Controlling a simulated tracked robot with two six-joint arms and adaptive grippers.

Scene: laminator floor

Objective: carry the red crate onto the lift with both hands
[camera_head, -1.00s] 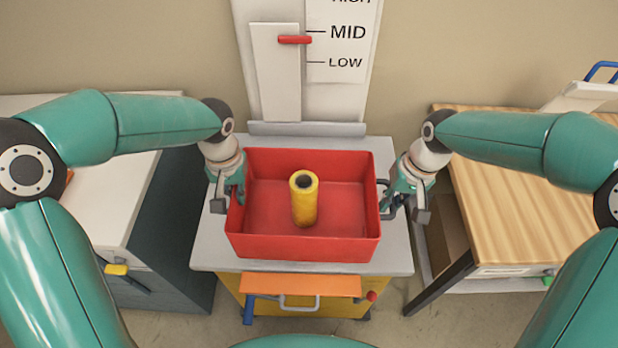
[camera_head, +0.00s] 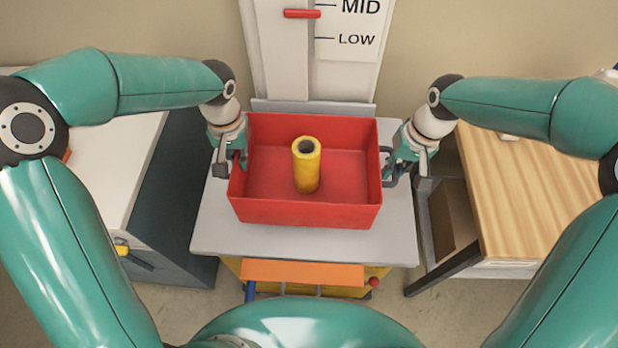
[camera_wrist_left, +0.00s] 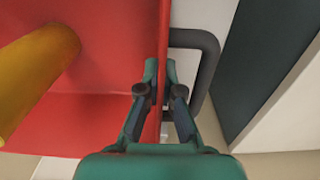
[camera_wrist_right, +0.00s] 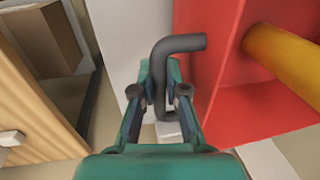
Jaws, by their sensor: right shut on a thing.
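The red crate (camera_head: 305,213) is upright over the grey top of the lift (camera_head: 300,246); I cannot tell if it touches. A yellow roll (camera_head: 306,166) stands inside it. My right gripper (camera_head: 389,170) is shut on the crate's dark right handle, which shows between its fingers in the right wrist view (camera_wrist_right: 160,85). My left gripper (camera_head: 230,163) is at the crate's left side. In the left wrist view its fingers (camera_wrist_left: 161,80) are either side of the crate wall's edge, beside the dark left handle (camera_wrist_left: 208,60). Whether they grip is unclear.
A mast with a red pointer (camera_head: 302,14) and MID and LOW marks rises behind the crate. A white-topped cabinet (camera_head: 110,165) stands left and a wooden-topped table (camera_head: 520,190) right. An orange panel (camera_head: 302,273) is on the lift's front.

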